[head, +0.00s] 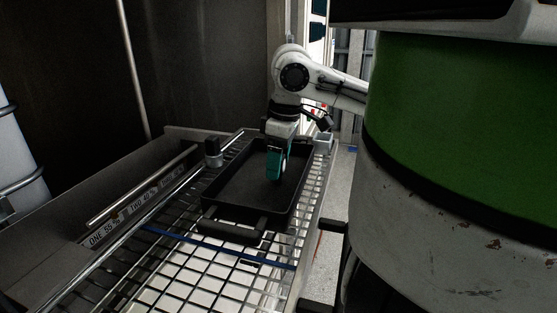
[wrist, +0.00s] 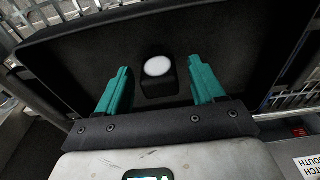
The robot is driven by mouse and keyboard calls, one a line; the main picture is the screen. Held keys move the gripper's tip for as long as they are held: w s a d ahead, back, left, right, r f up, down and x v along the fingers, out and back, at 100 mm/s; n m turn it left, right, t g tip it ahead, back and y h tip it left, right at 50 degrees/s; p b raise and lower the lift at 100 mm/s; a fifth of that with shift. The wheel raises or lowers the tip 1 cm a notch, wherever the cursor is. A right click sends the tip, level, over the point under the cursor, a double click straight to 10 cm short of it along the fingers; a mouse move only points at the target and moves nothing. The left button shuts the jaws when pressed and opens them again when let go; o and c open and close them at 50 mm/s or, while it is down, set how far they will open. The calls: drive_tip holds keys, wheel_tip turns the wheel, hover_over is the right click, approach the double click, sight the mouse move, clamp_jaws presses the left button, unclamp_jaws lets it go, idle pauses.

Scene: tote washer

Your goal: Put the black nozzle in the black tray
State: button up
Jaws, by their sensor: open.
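The black tray (head: 240,188) lies on the wire rack, and its dark floor and rim (wrist: 85,52) fill much of the wrist view. A small black piece with a round white face (wrist: 158,76), which looks like the black nozzle, is on the tray floor between my fingers. Dark gaps show between it and both fingers. My gripper (head: 277,176) points down into the tray, its two green fingers (wrist: 159,64) apart. In the head view I cannot make out the piece; my gripper and the dark floor hide it.
A dark cylinder with a grey top (head: 213,152) stands beside the tray's far left side. A small grey box (head: 323,141) is beyond its right side. A blue strip (head: 215,247) crosses the rack in front. A labelled metal ledge (head: 130,208) runs along the left.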

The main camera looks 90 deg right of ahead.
drive_tip(key=shift+r, duration=0.15)
wheel_tip(320, 180, up, 12)
drive_tip(key=s+b, duration=0.1)
drive_tip(key=shift+s+a, duration=0.2)
idle(3.9)
